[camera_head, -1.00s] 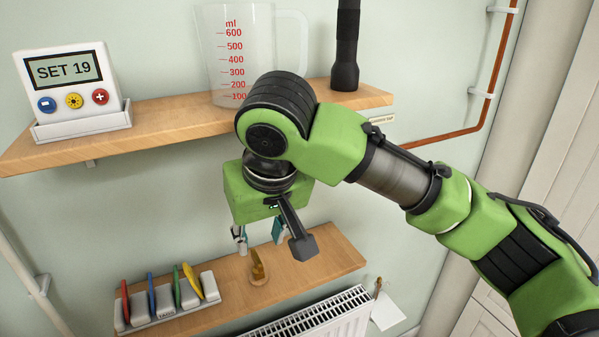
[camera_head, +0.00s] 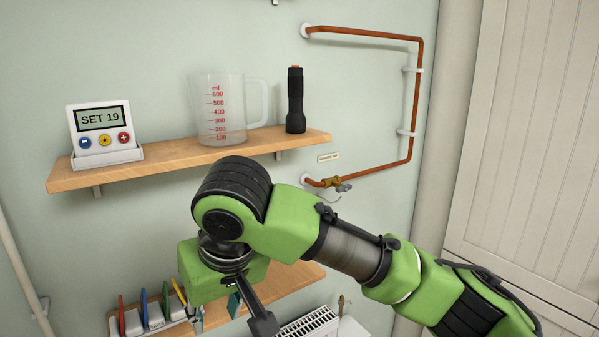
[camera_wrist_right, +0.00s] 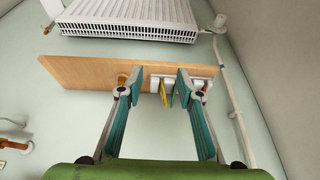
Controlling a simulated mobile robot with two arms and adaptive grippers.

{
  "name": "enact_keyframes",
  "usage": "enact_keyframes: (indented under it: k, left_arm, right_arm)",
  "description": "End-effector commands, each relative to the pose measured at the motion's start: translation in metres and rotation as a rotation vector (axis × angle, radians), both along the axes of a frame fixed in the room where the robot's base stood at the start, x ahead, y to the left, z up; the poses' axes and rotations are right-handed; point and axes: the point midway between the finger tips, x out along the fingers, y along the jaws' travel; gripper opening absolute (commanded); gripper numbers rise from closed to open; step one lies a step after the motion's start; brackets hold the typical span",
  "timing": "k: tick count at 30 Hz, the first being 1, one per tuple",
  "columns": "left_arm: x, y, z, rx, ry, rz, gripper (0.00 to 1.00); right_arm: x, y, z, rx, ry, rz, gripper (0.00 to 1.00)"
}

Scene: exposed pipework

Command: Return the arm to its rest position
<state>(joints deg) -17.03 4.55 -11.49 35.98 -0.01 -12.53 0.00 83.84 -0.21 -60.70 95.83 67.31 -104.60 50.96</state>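My right arm comes in from the right in the head view, its elbow bent in front of the wall. My right gripper (camera_head: 216,310) hangs below the upper shelf, in front of the lower shelf, and is partly hidden by my own wrist. In the right wrist view the gripper (camera_wrist_right: 152,88) has its two teal-padded fingers wide apart with nothing between them. Beyond the fingers lie the lower shelf (camera_wrist_right: 85,73) and a rack of coloured tags (camera_wrist_right: 165,84), apart from the fingertips as far as I can tell. My left gripper is not in view.
The upper shelf (camera_head: 165,165) holds a display reading SET 19 (camera_head: 101,125), a measuring jug (camera_head: 220,105) and a black torch (camera_head: 295,103). A radiator (camera_wrist_right: 130,18) stands below the lower shelf.

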Motion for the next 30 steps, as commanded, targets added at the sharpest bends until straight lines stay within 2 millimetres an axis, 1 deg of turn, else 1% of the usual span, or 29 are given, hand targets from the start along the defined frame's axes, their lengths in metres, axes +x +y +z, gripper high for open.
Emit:
enact_keyframes:
  k: [11,14,17,19,23,26,29,30]
  left_arm:
    - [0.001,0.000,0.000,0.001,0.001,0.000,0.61]
    - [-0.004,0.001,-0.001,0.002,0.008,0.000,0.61]
    - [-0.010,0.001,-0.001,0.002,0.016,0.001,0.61]
    - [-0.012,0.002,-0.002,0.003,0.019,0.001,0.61]
    - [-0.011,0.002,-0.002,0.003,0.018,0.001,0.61]
    - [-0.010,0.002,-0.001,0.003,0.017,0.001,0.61]
    - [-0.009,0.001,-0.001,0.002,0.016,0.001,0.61]
    - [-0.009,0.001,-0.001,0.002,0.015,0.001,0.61]
  right_arm:
    - [-0.007,0.006,-0.039,0.116,0.042,0.062,0.33]
    - [-0.009,0.007,-0.054,0.164,0.052,0.073,0.33]
    - [-0.012,0.004,-0.074,0.225,0.064,0.076,0.33]
    - [-0.013,-0.001,-0.091,0.273,0.069,0.066,0.33]
    - [-0.016,-0.018,-0.125,0.350,0.068,0.023,0.33]
    - [-0.019,-0.039,-0.153,0.385,0.061,-0.031,0.33]
    - [-0.026,-0.067,-0.185,0.395,0.053,-0.097,0.33]
    - [-0.030,-0.079,-0.198,0.392,0.049,-0.127,0.33]
